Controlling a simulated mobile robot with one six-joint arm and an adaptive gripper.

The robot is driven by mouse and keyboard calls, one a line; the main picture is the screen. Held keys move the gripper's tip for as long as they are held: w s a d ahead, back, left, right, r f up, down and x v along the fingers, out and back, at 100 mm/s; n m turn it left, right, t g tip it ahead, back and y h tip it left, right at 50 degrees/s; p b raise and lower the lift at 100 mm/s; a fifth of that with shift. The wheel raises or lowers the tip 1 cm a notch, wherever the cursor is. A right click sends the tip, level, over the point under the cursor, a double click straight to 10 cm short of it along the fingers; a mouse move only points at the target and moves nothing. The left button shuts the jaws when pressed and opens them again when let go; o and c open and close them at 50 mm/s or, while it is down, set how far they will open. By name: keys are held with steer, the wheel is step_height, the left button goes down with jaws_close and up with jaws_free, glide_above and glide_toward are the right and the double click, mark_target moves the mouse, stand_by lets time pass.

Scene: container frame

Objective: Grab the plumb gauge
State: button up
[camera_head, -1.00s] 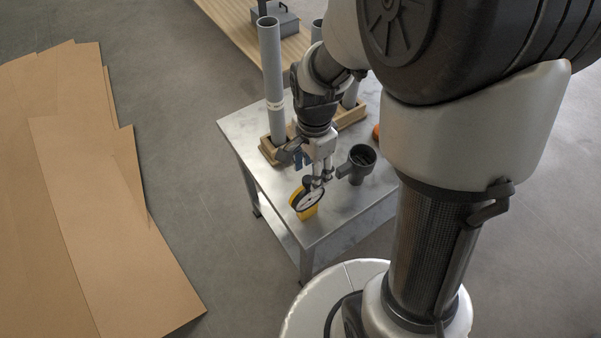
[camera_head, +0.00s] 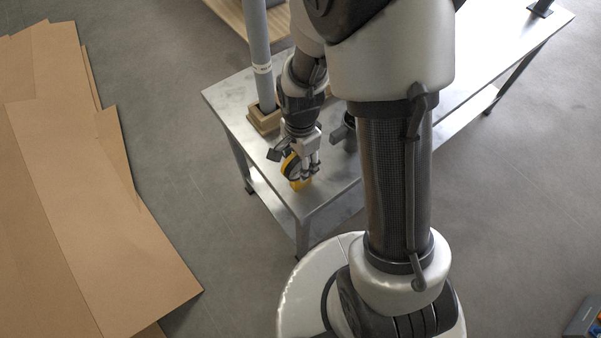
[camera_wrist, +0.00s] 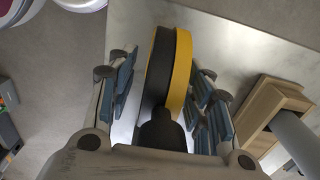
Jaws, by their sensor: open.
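The plumb gauge is a round yellow and black dial body; it stands on the metal table near its front corner in the head view (camera_head: 292,165). In the wrist view the plumb gauge (camera_wrist: 183,70) stands edge-on between the fingers, its black side left and its yellow side right. My gripper (camera_wrist: 163,95) is open around it, with blue-padded fingers on both sides. A gap shows on the left; on the right the pads are close to the yellow side, and I cannot tell if they touch. In the head view my gripper (camera_head: 305,168) partly hides the gauge.
The metal table (camera_head: 225,97) has a grey pipe (camera_head: 258,50) upright in a wooden holder (camera_head: 264,119) behind my gripper. A dark pipe fitting (camera_head: 343,130) is close on the right, partly hidden by my arm. Cardboard sheets (camera_head: 90,200) lie on the floor at left.

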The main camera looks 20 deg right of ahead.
steer(key=shift+c, duration=0.6)
jaws_close()
stand_by(0.5)
